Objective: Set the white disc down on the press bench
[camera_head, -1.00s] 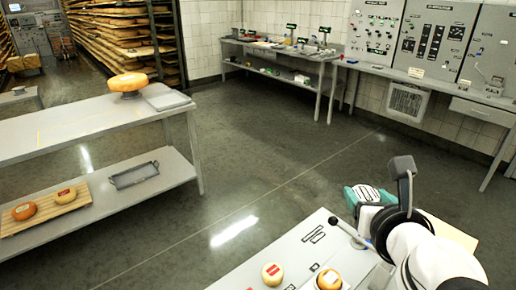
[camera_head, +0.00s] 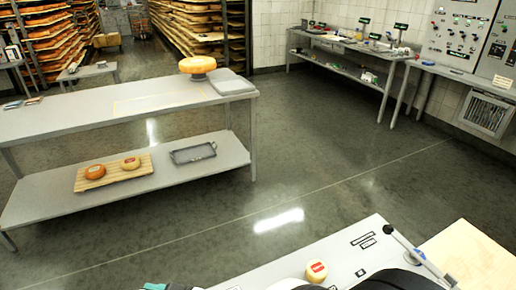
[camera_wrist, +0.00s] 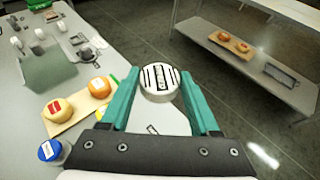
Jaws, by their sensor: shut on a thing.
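The white disc (camera_wrist: 160,77) has dark slots in its top face and is held between the two teal fingers of my gripper (camera_wrist: 160,86) in the wrist view. In the head view only a bit of teal shows at the bottom edge; the disc is not visible there. A long grey bench (camera_head: 60,122) stands at the left in the head view, with a yellow outline on its bare top. It looks like the press bench, though no label confirms this. Its lower shelf shows at the upper right of the wrist view, apart from my gripper.
On the long bench, an orange cheese wheel (camera_head: 197,65) sits on a dark round stand beside a grey slab (camera_head: 229,83). The lower shelf holds two cheeses on a board and a dark tray (camera_head: 193,152). A near bench (camera_head: 340,240) carries a small cheese (camera_head: 316,271). Open floor lies between.

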